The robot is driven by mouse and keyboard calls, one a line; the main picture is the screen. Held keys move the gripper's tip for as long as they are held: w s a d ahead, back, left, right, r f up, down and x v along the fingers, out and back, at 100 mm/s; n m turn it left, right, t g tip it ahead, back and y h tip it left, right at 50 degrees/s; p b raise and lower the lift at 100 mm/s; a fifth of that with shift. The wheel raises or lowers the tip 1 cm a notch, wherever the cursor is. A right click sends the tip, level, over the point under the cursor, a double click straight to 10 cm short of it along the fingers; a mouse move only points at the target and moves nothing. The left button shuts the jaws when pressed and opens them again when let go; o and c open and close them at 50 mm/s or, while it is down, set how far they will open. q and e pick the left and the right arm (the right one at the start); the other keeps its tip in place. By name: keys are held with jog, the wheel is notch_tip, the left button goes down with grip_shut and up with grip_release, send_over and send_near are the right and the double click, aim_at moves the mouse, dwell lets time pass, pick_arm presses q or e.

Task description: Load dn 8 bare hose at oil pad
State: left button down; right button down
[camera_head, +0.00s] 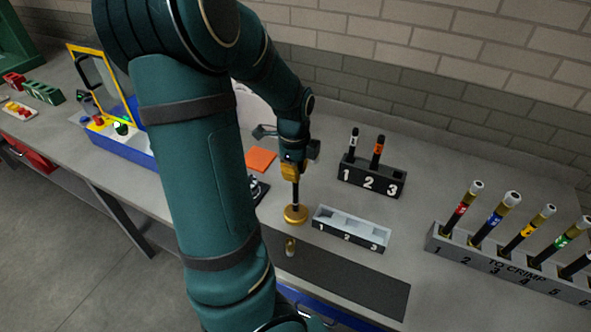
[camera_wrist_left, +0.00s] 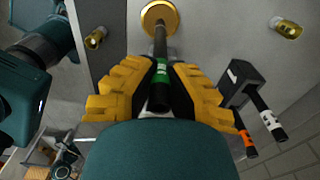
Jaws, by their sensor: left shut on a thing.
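My left gripper (camera_head: 293,172) is shut on a black bare hose (camera_head: 295,192), held upright. In the left wrist view, the hose (camera_wrist_left: 160,45) has a green band and sits between the yellow fingers of the gripper (camera_wrist_left: 160,80). Its lower end meets the round gold oil pad (camera_head: 296,214), which also shows in the left wrist view (camera_wrist_left: 158,17). I cannot tell whether it presses on the pad or is just above it. A black rack (camera_head: 372,180) holds a white-banded hose (camera_head: 353,142) in slot 1 and an orange-banded hose (camera_head: 377,152) in slot 2. Slot 3 is empty.
An empty grey tray (camera_head: 350,232) numbered 1 to 3 stands right of the pad. The "TO CRIMP" rack (camera_head: 520,270) at right holds several hoses with gold ends. A gold fitting (camera_head: 290,247) is near the dark mat (camera_head: 350,285). An orange square (camera_head: 261,159) lies behind.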

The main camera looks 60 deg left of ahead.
pick_arm(q)
jog(key=shift+f+b, duration=0.5)
jog(key=shift+b, duration=0.1)
dwell(1.6)
jog(key=shift+r+p, duration=2.7)
jog(key=shift+r, duration=0.9)
jog(key=shift+f, duration=0.15)
